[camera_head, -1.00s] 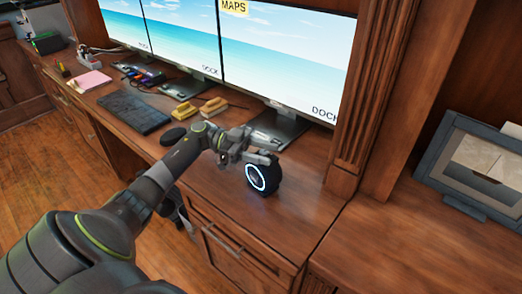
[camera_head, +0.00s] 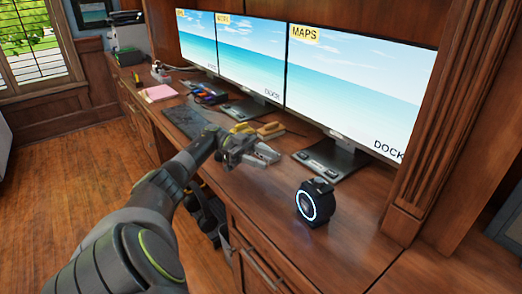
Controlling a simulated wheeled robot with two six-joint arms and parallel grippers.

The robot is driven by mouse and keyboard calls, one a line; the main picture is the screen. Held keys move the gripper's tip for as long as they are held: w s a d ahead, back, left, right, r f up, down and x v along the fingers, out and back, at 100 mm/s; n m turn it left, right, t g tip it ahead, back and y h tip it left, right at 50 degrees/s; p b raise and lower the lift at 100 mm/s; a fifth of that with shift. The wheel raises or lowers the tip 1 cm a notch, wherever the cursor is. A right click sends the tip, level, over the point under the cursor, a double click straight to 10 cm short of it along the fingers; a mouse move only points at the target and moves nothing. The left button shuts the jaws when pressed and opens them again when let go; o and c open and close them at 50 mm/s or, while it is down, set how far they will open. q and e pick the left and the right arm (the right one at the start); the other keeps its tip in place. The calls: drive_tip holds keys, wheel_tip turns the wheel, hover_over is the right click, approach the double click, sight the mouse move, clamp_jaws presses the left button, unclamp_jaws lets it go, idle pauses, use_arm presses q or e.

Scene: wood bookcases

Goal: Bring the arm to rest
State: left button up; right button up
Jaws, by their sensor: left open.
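My left arm reaches in from the lower left over the front of the wooden desk (camera_head: 262,200). My left gripper (camera_head: 270,158) is open and empty above the desk, its fingers pointing right. A round black device with a glowing ring (camera_head: 316,203) stands upright on the desk to the right of the gripper, clear of it. My right gripper is not in view.
Three monitors (camera_head: 350,85) stand along the back of the desk. A keyboard (camera_head: 187,120), yellow blocks (camera_head: 270,130) and a pink pad (camera_head: 159,93) lie farther left. A wooden pillar (camera_head: 445,120) rises at right. Desk around the round device is clear.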

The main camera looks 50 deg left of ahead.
use_arm(q)
drive_tip(key=shift+s+a, duration=0.1)
drive_tip(key=shift+a, duration=0.3)
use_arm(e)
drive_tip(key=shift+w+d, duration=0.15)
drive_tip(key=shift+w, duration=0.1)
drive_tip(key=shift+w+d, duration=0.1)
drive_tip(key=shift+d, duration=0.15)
